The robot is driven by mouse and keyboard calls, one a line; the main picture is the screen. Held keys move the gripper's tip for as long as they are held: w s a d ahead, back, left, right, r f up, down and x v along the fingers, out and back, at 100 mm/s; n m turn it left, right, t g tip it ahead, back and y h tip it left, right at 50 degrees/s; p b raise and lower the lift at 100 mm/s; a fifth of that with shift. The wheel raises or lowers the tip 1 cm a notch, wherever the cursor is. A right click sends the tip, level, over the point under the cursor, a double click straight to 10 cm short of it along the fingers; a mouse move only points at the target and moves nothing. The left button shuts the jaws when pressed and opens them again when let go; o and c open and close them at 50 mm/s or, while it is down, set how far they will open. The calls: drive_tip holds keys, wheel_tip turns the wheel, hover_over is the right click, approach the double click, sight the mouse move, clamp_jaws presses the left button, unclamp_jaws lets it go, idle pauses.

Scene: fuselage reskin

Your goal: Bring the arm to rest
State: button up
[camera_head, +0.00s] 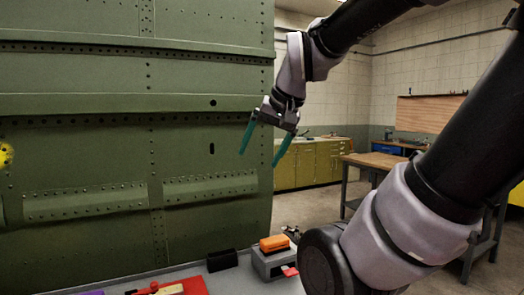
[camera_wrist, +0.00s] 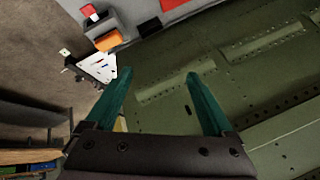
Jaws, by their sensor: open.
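My gripper (camera_head: 263,144) hangs from my raised arm near the right edge of the green riveted fuselage panel (camera_head: 110,150). Its two teal fingers are spread apart with nothing between them. In the wrist view, the gripper (camera_wrist: 164,88) is also open and empty, with the panel (camera_wrist: 265,60) behind and to the right of the fingers. I cannot tell from these views how far the fingers are from the panel; no contact shows.
A grey bench top (camera_head: 232,282) below holds an orange block on a grey box (camera_head: 272,256), a black bin (camera_head: 222,260) and a red item (camera_head: 185,287). A wooden table (camera_head: 375,161) and yellow cabinets (camera_head: 310,164) stand behind at right. Open floor lies between.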

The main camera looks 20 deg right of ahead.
drive_tip(key=shift+s+a+r+n+t, duration=0.15)
drive_tip(key=shift+s+n, duration=0.1)
drive_tip(key=shift+s, duration=0.15)
drive_tip(key=shift+s+a+r+n+t, duration=0.1)
drive_tip(key=shift+s+a+n+t, duration=0.05)
drive_tip(key=shift+s+n, duration=0.15)
idle(0.9)
